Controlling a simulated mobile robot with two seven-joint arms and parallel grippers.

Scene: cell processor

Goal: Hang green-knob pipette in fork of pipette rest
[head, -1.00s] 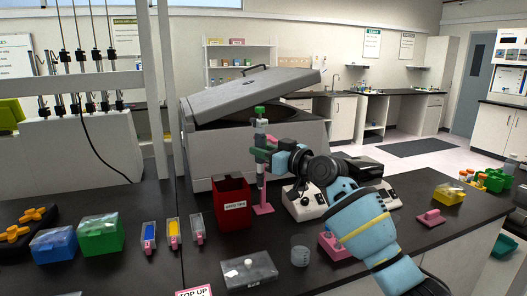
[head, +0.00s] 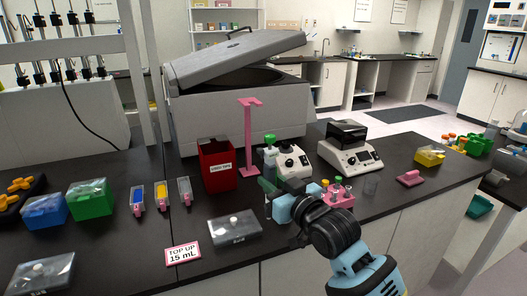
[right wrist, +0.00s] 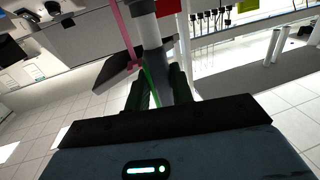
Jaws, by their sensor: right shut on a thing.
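The pink pipette rest (head: 249,140) stands upright on the bench in the head view, beside the red bin, its fork at the top empty. The green-knob pipette (head: 269,158) is upright in my right gripper (head: 271,187), just right of the rest post, its green knob well below fork height. In the right wrist view, the grey and white pipette shaft (right wrist: 155,50) runs between the dark fingers. Part of the pink rest (right wrist: 126,28) shows left of it. My left gripper is out of view.
A red used-tips bin (head: 217,170) stands left of the rest. A white round-topped device (head: 291,163) is close on the right. A large open-lidded centrifuge (head: 235,115) is behind. A pink rack (head: 338,198) and a clear box (head: 234,231) lie nearer.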

